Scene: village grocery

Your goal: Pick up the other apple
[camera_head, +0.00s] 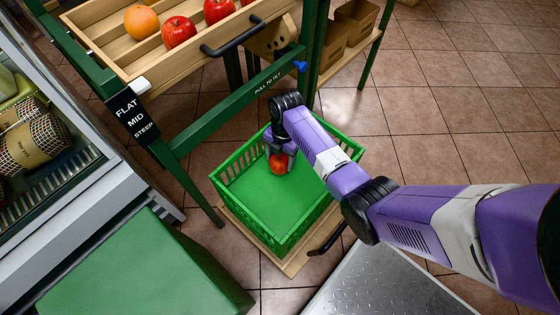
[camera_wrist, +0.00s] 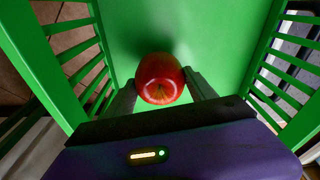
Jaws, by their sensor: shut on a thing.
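A red apple (camera_head: 279,163) is between the fingers of my gripper (camera_head: 279,157), inside the green crate (camera_head: 232,187). In the wrist view the apple (camera_wrist: 160,79) sits between the two fingertips of my gripper (camera_wrist: 160,88), which are shut on it. The green crate floor lies beyond it; I cannot tell whether the apple touches the floor. Two more red apples lie in the wooden tray of the stand, one at the left (camera_head: 179,32) and one at the right (camera_head: 218,11), next to an orange (camera_head: 141,22).
The crate stands on a wooden board (camera_head: 258,246) with a black handle. The green-framed stand with the tilted wooden tray (camera_head: 118,52) is behind it. A green box (camera_head: 136,268) is at the lower left, a metal plate (camera_head: 388,285) at the lower right. Tiled floor is clear at right.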

